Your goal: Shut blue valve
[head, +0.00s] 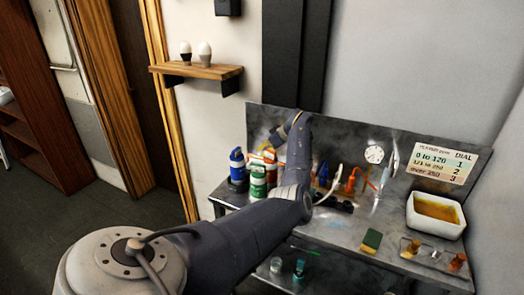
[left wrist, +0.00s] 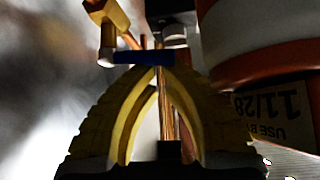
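In the left wrist view, the blue valve's handle (left wrist: 145,57) is a short blue bar lying across the picture. It is right at the tips of my left gripper (left wrist: 155,70). The gripper's yellow fingers arch together and their tips meet, so it is shut. I cannot tell whether the tips touch the handle, and nothing clearly shows between them. In the head view my left arm reaches from the lower left to the bench, and its own links hide the gripper. My right gripper is not in view.
An orange-and-white container (left wrist: 255,60) with a date label stands close on the right in the left wrist view. In the head view, a blue-capped bottle (head: 237,170) and a green-and-white one (head: 258,182) stand left of my arm. A white basin (head: 436,228) is at the right.

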